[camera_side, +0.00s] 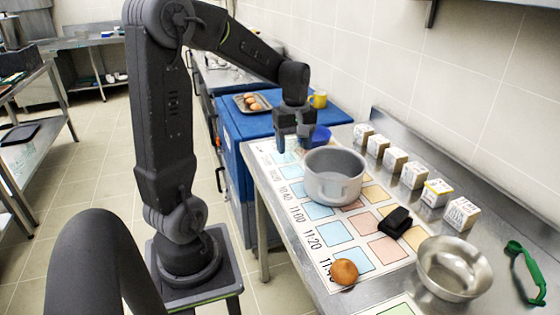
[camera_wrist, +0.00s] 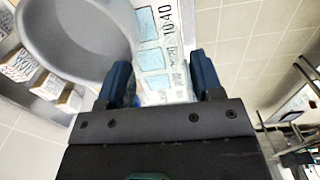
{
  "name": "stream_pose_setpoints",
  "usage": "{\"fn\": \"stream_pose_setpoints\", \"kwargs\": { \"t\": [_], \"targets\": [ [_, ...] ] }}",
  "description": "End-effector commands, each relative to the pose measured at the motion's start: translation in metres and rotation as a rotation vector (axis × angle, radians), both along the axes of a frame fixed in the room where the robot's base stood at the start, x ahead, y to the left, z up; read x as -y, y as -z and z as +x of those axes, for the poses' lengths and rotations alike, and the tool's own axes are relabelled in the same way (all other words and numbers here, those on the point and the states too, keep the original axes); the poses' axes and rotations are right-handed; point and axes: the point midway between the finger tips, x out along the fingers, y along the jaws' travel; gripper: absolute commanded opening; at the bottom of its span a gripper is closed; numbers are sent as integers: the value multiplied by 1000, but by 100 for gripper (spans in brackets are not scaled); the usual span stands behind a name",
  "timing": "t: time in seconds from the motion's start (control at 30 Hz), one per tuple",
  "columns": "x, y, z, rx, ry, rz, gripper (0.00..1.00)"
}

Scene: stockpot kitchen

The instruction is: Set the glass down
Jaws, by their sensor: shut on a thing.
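My gripper (camera_side: 292,143) points down over the far end of the printed sheet (camera_side: 312,212), just behind the grey pot. In the wrist view its two blue fingers (camera_wrist: 160,75) stand apart, closed on the glass. The glass is clear and hard to make out; only a faint hazy shape (camera_wrist: 150,97) shows between the fingers. I cannot tell whether its base touches the sheet. The sheet has blue, pink and tan squares with times printed along one edge.
The grey pot (camera_side: 335,190) stands close beside my gripper. A blue bowl (camera_side: 321,135) is behind it. Several cartons (camera_side: 394,160) line the wall side.

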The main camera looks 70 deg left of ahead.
Motion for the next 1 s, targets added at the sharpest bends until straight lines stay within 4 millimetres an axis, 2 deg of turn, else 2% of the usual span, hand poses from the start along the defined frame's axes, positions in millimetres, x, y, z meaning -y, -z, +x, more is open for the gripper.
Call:
{"fn": "stream_pose_setpoints", "kwargs": {
  "t": [0.03,0.1,0.3,0.4,0.5,0.6,0.7,1.0],
  "targets": [
    [-26,1,11,-2,-11,-1,32],
    [-58,2,23,-3,-16,-2,32],
    [-151,13,40,-3,-27,-3,32],
    [-190,22,40,-2,-31,-2,32],
    [-219,30,38,-2,-32,-2,32],
    [-238,35,35,-1,-33,0,32],
    [-248,40,33,-1,-33,0,32],
    [-250,77,33,-2,-32,-2,32]
  ]
}}
